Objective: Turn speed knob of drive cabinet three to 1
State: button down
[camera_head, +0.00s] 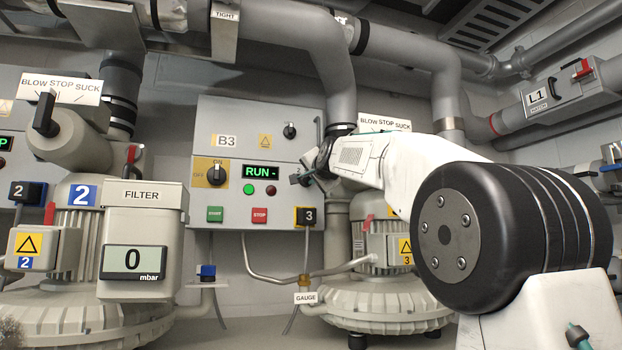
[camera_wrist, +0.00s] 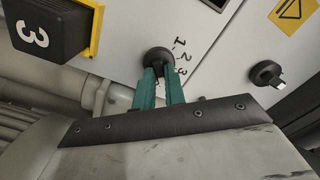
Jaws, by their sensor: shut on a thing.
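Drive cabinet three (camera_head: 225,120) is a grey box marked B3 on the wall, with a RUN display (camera_head: 261,172). Its black round speed knob (camera_wrist: 157,56) shows in the wrist view beside the printed figures 1, 2 and 3. My gripper (camera_wrist: 160,74) has its green fingers shut on this knob. I cannot tell which figure the knob points at, as the fingers cover its grip. In the head view my gripper (camera_head: 303,177) is at the cabinet's right edge and hides the knob.
Another black knob (camera_head: 290,130) sits higher on the cabinet. A yellow-backed rotary switch (camera_head: 214,173), a green button (camera_head: 215,214), a red STOP button (camera_head: 259,215) and a black-yellow 3 block (camera_head: 306,216) are close by. Blower three (camera_head: 378,245) stands below right.

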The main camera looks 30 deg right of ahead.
jog(key=n, duration=0.5)
jog(key=shift+a+n, duration=0.1)
jog(key=shift+n, duration=0.3)
jog(key=n, duration=0.6)
jog(key=shift+w+a, duration=0.1)
jog(key=n, duration=0.6)
jog(key=shift+a+f+n, duration=0.1)
jog(key=shift+a+n, duration=0.05)
jog(key=shift+n, duration=0.15)
jog(key=n, duration=0.5)
jog(key=shift+f+n, duration=0.1)
jog(key=shift+n, duration=0.3)
jog(key=c, duration=1.5)
grip_release()
jog(key=shift+o, duration=0.2)
